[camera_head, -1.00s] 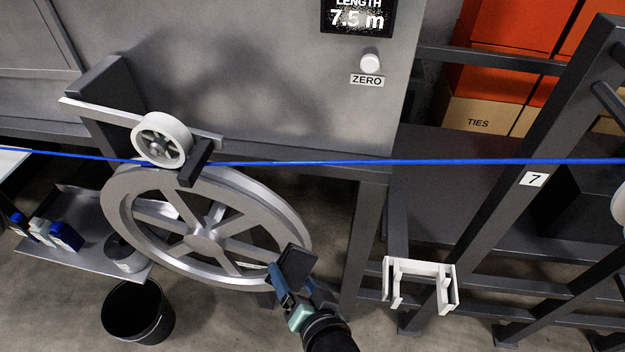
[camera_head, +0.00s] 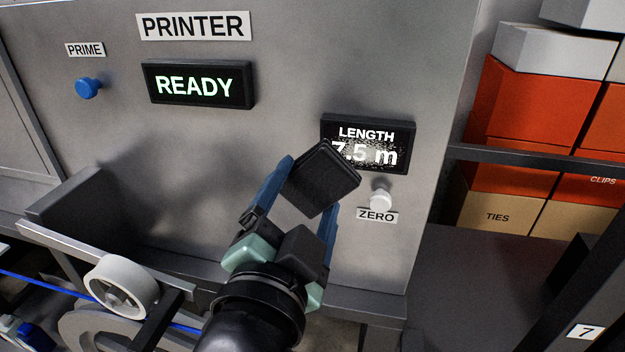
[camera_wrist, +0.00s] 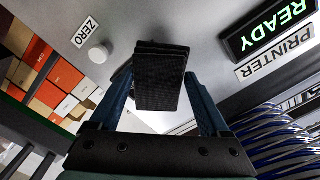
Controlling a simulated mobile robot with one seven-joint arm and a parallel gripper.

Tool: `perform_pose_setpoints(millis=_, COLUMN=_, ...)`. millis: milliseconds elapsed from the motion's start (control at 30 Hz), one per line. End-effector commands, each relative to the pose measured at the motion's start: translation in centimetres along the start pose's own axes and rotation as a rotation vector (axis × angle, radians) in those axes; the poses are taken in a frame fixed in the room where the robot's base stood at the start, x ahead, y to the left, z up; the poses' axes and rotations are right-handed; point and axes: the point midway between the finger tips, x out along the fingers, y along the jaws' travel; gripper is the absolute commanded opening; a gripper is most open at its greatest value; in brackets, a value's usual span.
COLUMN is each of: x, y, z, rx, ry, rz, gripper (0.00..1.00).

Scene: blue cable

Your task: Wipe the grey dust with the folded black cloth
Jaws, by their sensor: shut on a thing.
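My gripper (camera_head: 307,190) is shut on the folded black cloth (camera_head: 322,181). The cloth is a thick dark square between the blue fingers, and it also shows in the wrist view (camera_wrist: 160,80). In the head view it is in front of the grey panel, just below and left of the LENGTH display (camera_head: 392,147), overlapping the display's lower left part. Pale grey dust (camera_head: 352,148) speckles the display around the 7.5 m reading. I cannot tell whether the cloth touches the display.
A white knob (camera_head: 381,199) above the ZERO label is close to the right of the cloth. The READY display (camera_head: 199,85) and a blue PRIME knob (camera_head: 87,88) are on the panel at left. A white roller (camera_head: 122,285) and blue cable (camera_head: 40,284) are below.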

Motion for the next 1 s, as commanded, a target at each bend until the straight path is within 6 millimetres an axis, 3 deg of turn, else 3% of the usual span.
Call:
perform_pose_setpoints(millis=533, x=5.0, y=0.0, z=0.0, rx=-0.002, ry=-0.001, rz=0.001, gripper=0.36)
perform_pose_setpoints(millis=1000, x=5.8, y=0.1, z=0.0, rx=-0.001, ry=-0.001, rz=0.001, gripper=0.36)
